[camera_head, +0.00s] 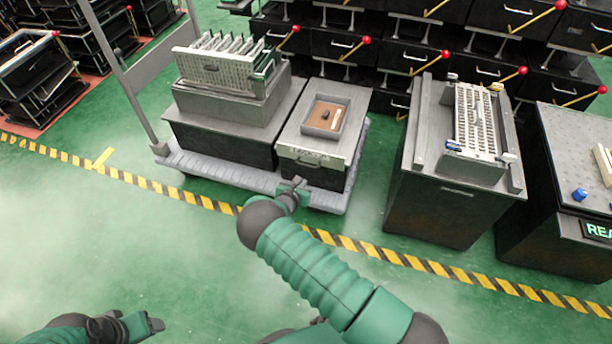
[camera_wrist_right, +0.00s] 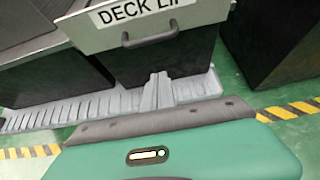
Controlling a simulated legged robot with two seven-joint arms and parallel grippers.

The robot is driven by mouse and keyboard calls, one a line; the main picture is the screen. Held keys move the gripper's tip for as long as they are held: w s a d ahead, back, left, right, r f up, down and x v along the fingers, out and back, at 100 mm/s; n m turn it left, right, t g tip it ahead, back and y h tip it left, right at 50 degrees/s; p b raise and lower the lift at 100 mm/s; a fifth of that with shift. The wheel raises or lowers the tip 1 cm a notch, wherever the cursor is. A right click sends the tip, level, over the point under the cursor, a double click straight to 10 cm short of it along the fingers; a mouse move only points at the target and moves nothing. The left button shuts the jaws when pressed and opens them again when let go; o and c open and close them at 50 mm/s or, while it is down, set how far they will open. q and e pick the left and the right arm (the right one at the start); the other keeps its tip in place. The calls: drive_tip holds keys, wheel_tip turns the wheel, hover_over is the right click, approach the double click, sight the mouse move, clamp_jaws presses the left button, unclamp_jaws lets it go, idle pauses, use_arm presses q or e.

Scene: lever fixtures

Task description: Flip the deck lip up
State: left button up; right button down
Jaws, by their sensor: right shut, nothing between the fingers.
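The deck lip fixture (camera_head: 315,158) is a dark box with a grey top and a front plate lettered "DECK LI", the last part cut off in the right wrist view (camera_wrist_right: 185,15). A dark handle (camera_wrist_right: 150,37) sits on the plate below the lettering. A brown square recess (camera_head: 326,116) with a small dark piece lies on its top. My right gripper (camera_head: 297,184) is shut and empty, low in front of the box; its fingers also show in the right wrist view (camera_wrist_right: 158,80), below the handle and apart from it in the picture. My left gripper (camera_head: 154,323) is at the lower left, away from the fixture.
A grey ribbed platform (camera_head: 220,172) runs under the box and its neighbour, which carries a slotted rack (camera_head: 222,62). Another dark cabinet (camera_head: 440,190) stands to the right. A grey post (camera_head: 130,85) rises at the left. Green floor is open in front.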

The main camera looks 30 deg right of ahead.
use_arm(q)
drive_tip(key=r, duration=0.1)
drive_tip(key=r+p, duration=0.2)
drive_tip(key=shift+a, duration=0.25)
use_arm(e)
drive_tip(key=v, duration=0.6)
use_arm(q)
drive_tip(key=shift+a, duration=0.1)
use_arm(e)
drive_tip(key=shift+a, duration=0.15)
